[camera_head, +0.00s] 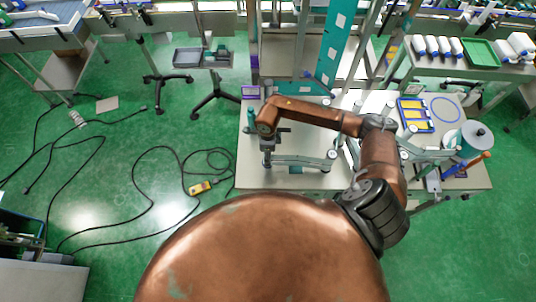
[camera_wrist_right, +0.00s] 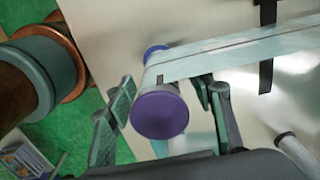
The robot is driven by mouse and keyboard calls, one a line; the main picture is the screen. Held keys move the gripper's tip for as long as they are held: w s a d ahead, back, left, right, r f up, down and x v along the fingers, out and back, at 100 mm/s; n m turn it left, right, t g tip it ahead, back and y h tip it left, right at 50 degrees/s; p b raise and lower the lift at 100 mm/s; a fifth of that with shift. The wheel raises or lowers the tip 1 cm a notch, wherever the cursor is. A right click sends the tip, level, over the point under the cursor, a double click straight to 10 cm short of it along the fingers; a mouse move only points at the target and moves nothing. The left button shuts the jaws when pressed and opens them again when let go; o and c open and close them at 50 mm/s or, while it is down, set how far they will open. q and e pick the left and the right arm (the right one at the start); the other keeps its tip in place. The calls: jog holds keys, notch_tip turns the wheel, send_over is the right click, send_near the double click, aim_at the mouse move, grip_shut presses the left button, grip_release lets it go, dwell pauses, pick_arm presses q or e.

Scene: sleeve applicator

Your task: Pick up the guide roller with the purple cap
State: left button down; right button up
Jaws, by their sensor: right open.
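The guide roller with the purple cap (camera_wrist_right: 160,114) stands in the middle of the right wrist view, its round cap towards the camera. A translucent film band (camera_wrist_right: 235,53) runs from it towards the upper right. My right gripper (camera_wrist_right: 165,90) is open, with one dark finger left of the roller and the other right of it. I cannot tell whether either finger touches it. In the head view my right gripper (camera_head: 268,148) points down over the left part of the machine table (camera_head: 255,178); the purple cap cannot be made out there. My left gripper is not in view.
Other rollers and film bands sit close by on the table. A blue-framed tray with yellow parts (camera_head: 415,115) and a grey spool (camera_head: 476,137) are on the right. A yellow remote (camera_head: 201,187) and black cables lie on the green floor to the left.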

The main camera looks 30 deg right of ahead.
jog(key=shift+c, duration=0.5)
grip_shut()
jog(key=shift+r, duration=0.15)
